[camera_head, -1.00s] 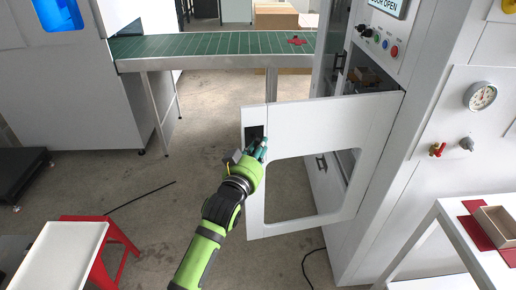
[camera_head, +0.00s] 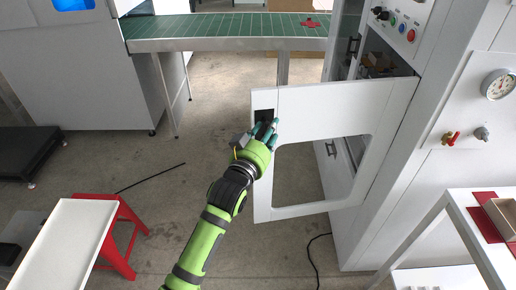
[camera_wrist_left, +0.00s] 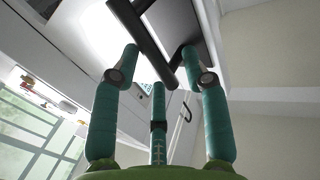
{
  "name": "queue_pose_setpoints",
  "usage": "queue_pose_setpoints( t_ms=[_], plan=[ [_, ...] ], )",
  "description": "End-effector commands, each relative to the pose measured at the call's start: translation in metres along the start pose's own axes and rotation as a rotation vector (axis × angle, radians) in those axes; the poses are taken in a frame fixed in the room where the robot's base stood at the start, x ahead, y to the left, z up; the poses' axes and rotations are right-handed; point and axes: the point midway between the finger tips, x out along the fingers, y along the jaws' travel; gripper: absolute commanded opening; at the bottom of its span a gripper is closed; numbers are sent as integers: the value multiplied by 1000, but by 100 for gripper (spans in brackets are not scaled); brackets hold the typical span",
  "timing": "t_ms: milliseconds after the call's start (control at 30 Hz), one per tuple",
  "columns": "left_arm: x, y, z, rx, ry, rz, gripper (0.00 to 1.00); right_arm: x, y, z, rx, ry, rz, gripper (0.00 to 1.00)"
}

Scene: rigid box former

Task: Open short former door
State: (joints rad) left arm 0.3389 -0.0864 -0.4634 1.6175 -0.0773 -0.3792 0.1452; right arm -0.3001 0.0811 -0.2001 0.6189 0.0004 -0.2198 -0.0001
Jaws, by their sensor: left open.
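The short former door (camera_head: 322,103) is a white panel with a large window cut-out. It stands swung out from the white machine on the right, its free edge towards the left. My right gripper is not in view.
A green conveyor (camera_head: 220,27) runs across the back. A white-topped table with a red stool-like frame (camera_head: 120,255) stands at lower left. A white table (camera_head: 470,235) with a red mat and small box is at right.

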Motion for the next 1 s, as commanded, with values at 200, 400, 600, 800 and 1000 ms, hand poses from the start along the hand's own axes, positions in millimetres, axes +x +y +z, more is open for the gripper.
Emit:
queue_pose_setpoints(
  t_ms=[200, 400, 600, 800, 1000],
  plan=[
    [-43, 1, 4, -2, -9, 2, 46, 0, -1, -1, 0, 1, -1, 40],
    [-80, 1, 5, -3, -14, 3, 46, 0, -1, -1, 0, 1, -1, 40],
    [-100, 1, 6, -3, -15, 3, 46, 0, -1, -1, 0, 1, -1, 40],
    [-104, 1, 5, -3, -15, 3, 46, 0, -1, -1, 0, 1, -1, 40],
    [-104, 1, 5, -3, -15, 3, 46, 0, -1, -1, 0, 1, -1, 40]
  ],
)
